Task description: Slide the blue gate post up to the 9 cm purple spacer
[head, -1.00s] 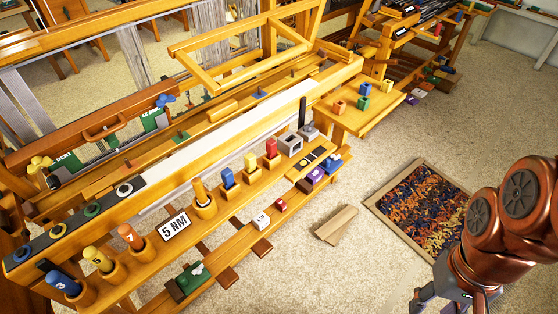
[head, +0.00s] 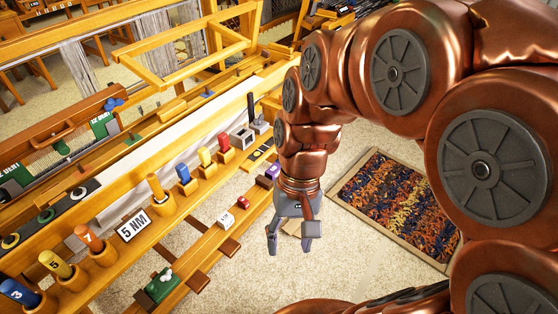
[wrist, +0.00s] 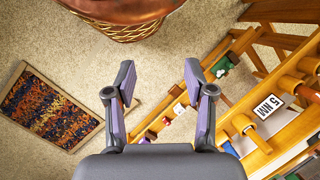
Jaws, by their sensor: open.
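A purple block (head: 272,171) sits on the low ledge of the near loom, partly hidden by my arm; no size marking is readable on it. A blue-topped piece (head: 183,176) stands in a wooden holder on the shelf, and a blue winged piece (head: 114,104) sits on the loom's rail farther back. I cannot tell which of these, if either, is the blue gate post. My gripper (head: 289,245) is open and empty, pointing down over the floor right of the ledge. In the wrist view its fingers (wrist: 159,78) are spread, with nothing between them.
A framed yarn mat (head: 345,192) lies on the floor at the right. On the shelf are yellow (head: 206,158) and red (head: 224,145) pieces, numbered pegs and a "5 NM" sign (head: 133,226). The lower ledge holds white, red and green (head: 163,287) blocks.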

